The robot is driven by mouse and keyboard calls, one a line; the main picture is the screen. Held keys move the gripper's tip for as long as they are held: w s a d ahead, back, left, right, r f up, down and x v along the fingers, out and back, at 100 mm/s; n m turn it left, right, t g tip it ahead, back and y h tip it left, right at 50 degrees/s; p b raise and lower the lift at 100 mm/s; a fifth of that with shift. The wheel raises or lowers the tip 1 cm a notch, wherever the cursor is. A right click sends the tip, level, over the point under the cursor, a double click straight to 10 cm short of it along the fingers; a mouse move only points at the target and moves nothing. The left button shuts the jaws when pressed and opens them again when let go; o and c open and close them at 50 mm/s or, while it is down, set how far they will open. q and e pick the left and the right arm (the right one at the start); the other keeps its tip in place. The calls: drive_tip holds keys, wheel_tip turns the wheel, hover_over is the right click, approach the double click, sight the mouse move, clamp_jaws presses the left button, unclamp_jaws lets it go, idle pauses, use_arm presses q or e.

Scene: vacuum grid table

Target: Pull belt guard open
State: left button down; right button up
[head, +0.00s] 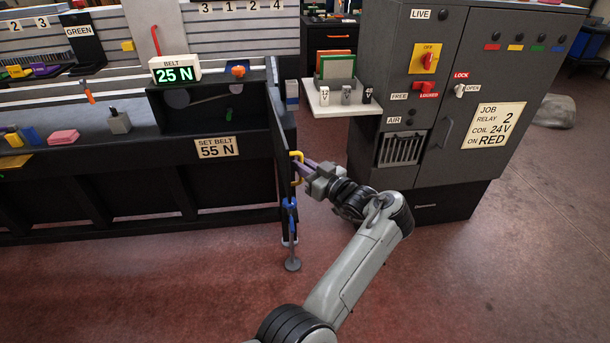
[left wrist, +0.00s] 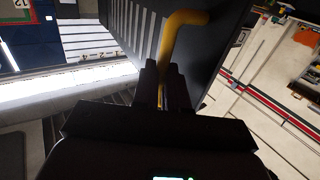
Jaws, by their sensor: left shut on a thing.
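The belt guard (head: 283,130) is a dark panel at the right end of the bench. It stands swung out from the bench front, seen nearly edge-on, and the recess (head: 205,100) with belt and pulleys is exposed. A yellow handle (head: 298,155) is on the guard's outer edge. My left gripper (head: 303,168) is shut on this handle, coming from the right. In the left wrist view the yellow handle (left wrist: 178,35) runs down between the fingers of my left gripper (left wrist: 163,80). The right gripper is not in view.
A grey cabinet (head: 455,90) with a small white shelf (head: 335,108) stands close to the right of the guard. A blue clamp-like part (head: 290,212) hangs below the handle. The belt display (head: 175,73) reads 25 N. Open red floor (head: 180,290) lies in front.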

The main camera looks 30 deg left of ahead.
use_arm(q)
drive_tip(key=shift+a+r, duration=0.1)
drive_tip(key=shift+r, duration=0.2)
drive_tip(key=c, duration=1.4)
unclamp_jaws()
drive_tip(key=shift+c, duration=0.2)
drive_tip(key=shift+o, duration=1.3)
drive_tip(key=shift+w+a, duration=0.1)
drive_tip(key=shift+w, duration=0.1)
drive_tip(key=shift+s+f, duration=0.1)
drive_tip(key=shift+d, duration=0.2)
